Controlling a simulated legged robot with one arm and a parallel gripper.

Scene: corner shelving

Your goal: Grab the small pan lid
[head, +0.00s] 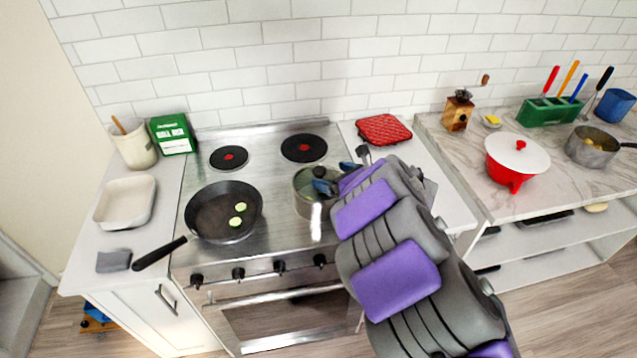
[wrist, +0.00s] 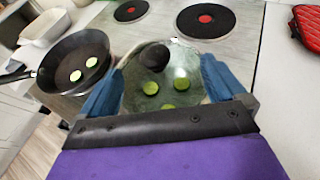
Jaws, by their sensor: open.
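The small pan lid (wrist: 180,77) is clear glass with a dark round knob (wrist: 154,57). In the head view my arm hides part of the pot and lid. My gripper (wrist: 160,85) is open, with one blue finger on each side of the lid in the wrist view. The knob shows between the fingers, a little beyond them. I cannot tell whether the fingers touch the lid.
A black frying pan (head: 224,213) with green slices sits left of the pot. A red trivet (head: 384,129) lies on the counter behind right. A red pot with a white lid (head: 517,156) stands on the marble counter. A tiled wall (head: 290,60) closes the back.

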